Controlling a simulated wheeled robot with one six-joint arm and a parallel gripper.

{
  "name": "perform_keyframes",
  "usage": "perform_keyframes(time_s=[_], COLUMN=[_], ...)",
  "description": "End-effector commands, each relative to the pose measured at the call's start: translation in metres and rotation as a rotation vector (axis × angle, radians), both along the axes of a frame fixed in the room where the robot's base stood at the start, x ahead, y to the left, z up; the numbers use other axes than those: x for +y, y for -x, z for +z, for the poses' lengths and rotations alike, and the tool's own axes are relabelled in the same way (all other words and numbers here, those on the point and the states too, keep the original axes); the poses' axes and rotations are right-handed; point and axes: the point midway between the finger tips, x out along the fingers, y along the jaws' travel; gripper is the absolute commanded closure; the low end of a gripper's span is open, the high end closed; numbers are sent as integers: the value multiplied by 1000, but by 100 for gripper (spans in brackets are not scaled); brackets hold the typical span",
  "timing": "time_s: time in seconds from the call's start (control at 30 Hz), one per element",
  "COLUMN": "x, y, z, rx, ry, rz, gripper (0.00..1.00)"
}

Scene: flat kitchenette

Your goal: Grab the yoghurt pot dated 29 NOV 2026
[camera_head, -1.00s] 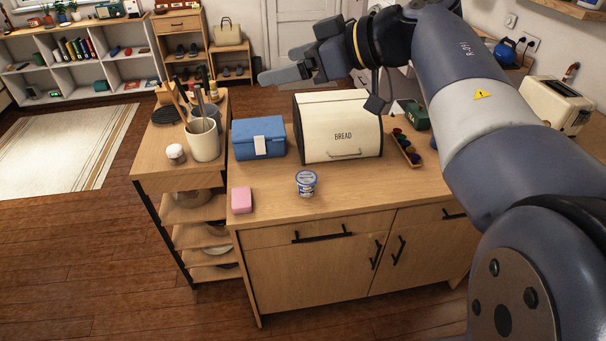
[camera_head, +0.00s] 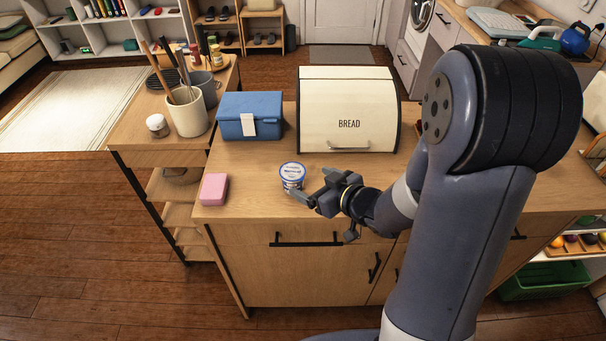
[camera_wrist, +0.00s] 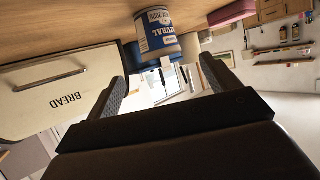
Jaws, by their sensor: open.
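The yoghurt pot (camera_head: 292,178) is a small white and blue tub with a lid, upright on the wooden counter (camera_head: 250,195) in front of the bread bin. In the wrist view the pot (camera_wrist: 158,38) shows beyond the fingers, between their lines. Its small date print seems to end in NOV 2026; I cannot read the day surely. My gripper (camera_head: 312,186) is open and empty, just right of and in front of the pot. In the wrist view the fingers of my gripper (camera_wrist: 170,72) stand wide apart; the pot appears short of being between them.
The cream bread bin (camera_head: 348,108) stands behind the pot, to the right. A blue box (camera_head: 236,116) is behind left, and a pink block (camera_head: 214,189) lies left. A utensil crock (camera_head: 187,116) and a small jar (camera_head: 157,125) are farther left. The counter around the pot is clear.

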Motion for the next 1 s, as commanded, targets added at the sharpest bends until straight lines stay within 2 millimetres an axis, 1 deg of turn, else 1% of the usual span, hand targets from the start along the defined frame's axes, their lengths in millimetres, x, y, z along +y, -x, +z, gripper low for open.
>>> perform_keyframes(time_s=[0.3,0.57,0.8,1.0], x=[26,35,54,62], y=[-31,-43,-66,-77], z=[-17,-21,-29,-35], rx=[1,0,0,-1], ry=[2,2,1,1], rz=[4,2,3,2], gripper=[17,17,17,17])
